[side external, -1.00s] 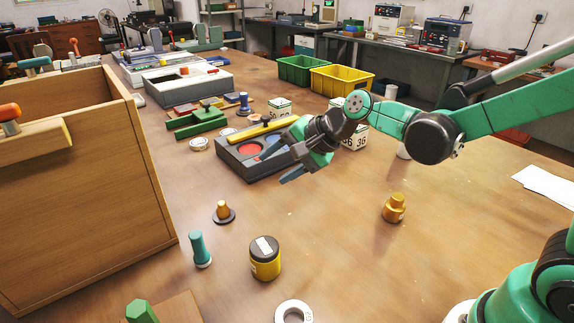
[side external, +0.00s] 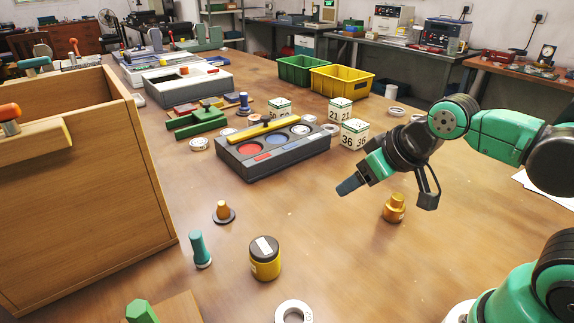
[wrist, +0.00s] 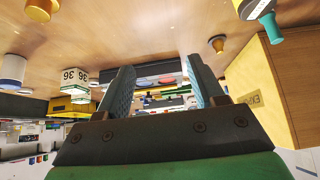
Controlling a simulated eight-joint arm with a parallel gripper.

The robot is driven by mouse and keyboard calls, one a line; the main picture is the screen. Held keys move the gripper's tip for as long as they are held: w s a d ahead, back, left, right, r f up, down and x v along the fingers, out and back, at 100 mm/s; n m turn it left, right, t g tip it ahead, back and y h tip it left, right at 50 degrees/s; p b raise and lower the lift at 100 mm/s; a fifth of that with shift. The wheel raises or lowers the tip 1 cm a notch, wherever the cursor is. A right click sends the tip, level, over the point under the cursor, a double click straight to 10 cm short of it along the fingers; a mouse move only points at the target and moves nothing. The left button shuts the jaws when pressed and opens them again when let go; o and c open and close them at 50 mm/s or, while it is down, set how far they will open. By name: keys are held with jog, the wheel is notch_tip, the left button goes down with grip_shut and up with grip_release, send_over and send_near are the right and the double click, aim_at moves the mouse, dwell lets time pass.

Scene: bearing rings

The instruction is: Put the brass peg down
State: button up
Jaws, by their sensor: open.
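A stepped brass-coloured peg (side external: 394,208) stands upright on the bare wooden table, right of centre in the side view. In the wrist view it is partly cut off at the top left (wrist: 40,9). A smaller gold peg with a dark round base (side external: 222,211) stands farther left; it also shows in the wrist view (wrist: 217,43). Which one the task names I cannot tell for sure. My gripper (side external: 349,186) is above the table, up and left of the stepped peg. In the wrist view its fingers (wrist: 160,75) are apart with nothing between them.
A grey tray (side external: 275,168) with coloured discs and a yellow bar lies behind. Numbered white blocks (side external: 355,134) stand behind my gripper. A teal peg (side external: 200,250), a yellow jar (side external: 265,260) and a wooden box (side external: 85,200) are at left.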

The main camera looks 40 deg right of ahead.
jog(key=w+a+m+y, duration=0.2)
jog(key=w+a+m, duration=0.1)
jog(key=w+m, duration=0.2)
jog(key=m+t+y, duration=0.1)
jog(key=m+y, duration=0.4)
jog(key=m, duration=0.9)
send_over(225, 203)
jog(key=s+d, duration=0.4)
notch_tip(225, 203, down, 6)
jog(key=r, duration=0.1)
jog(key=f+m, duration=0.2)
jog(key=w+a+f+m+y, duration=0.1)
jog(key=f+m, duration=0.1)
jog(key=m, duration=0.1)
jog(key=w+a+f+m+t+y, duration=0.1)
jog(key=f+m, duration=0.1)
jog(key=shift+f+m, duration=0.2)
jog(key=shift+m, duration=0.2)
jog(key=shift+y, duration=0.3)
jog(key=x, duration=0.5)
jog(key=shift+w+a+f, duration=0.1)
jog(key=shift+w+a, duration=0.1)
jog(key=shift+a, duration=0.05)
grip_shut()
